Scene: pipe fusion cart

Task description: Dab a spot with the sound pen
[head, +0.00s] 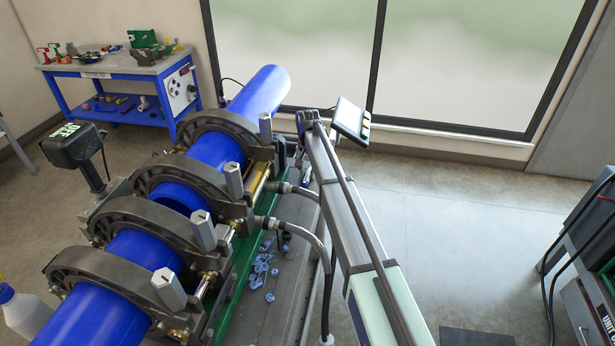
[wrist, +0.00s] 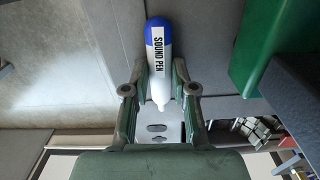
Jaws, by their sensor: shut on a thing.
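The sound pen (wrist: 159,50) shows in the wrist view. It has a blue end, a white body with the black label "SOUND PEN" and a narrow white tip. My gripper (wrist: 160,68) is shut on it, with one finger on each side. The blue end points to the top of the wrist picture and the tip towards the gripper's palm. Blue pipes (head: 187,176) lie in the dark clamp rings of the fusion cart (head: 176,225) in the head view. No marked spot is clear to me.
A display panel (head: 351,119) stands behind the cart. Blue shavings (head: 262,270) lie beside the clamps. A blue workbench (head: 115,75) with tools stands at the back left. A dark cabinet (head: 585,280) is at the right. Open floor (head: 470,240) lies between cart and cabinet.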

